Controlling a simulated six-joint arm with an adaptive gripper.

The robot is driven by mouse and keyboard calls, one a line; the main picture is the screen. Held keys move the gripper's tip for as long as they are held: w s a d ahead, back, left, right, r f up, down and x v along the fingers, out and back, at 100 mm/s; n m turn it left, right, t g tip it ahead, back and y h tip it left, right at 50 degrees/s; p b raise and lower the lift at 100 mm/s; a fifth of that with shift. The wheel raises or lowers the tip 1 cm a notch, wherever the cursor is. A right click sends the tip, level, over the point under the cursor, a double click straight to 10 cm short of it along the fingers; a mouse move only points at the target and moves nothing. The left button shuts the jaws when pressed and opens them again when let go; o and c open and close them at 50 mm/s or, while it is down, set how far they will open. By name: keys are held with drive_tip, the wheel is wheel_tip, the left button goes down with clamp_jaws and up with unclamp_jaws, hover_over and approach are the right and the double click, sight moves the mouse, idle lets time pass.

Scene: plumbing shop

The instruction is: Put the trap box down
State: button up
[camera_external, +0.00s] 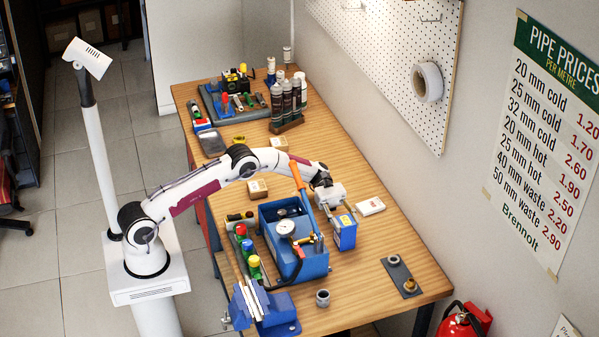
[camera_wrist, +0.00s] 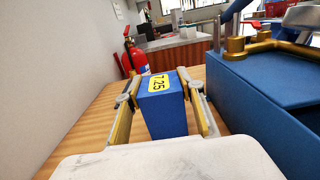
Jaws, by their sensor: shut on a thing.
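The box looks upright. Its underside is hidden, so I cannot tell whether it touches the wooden workbench (camera_external: 365,275).
A grey mat (camera_external: 402,277) with brass fittings lies near the right edge. A small metal fitting (camera_external: 323,298) and a blue vise (camera_external: 265,308) are at the front. Bench between tool box and mat is mostly bare.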

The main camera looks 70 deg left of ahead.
drive_tip(key=shift+f, duration=0.15)
drive_tip(key=o, duration=1.2)
drive_tip(key=shift+o, duration=0.2)
drive_tip(key=shift+r, duration=0.2)
drive_tip(key=a, duration=1.2)
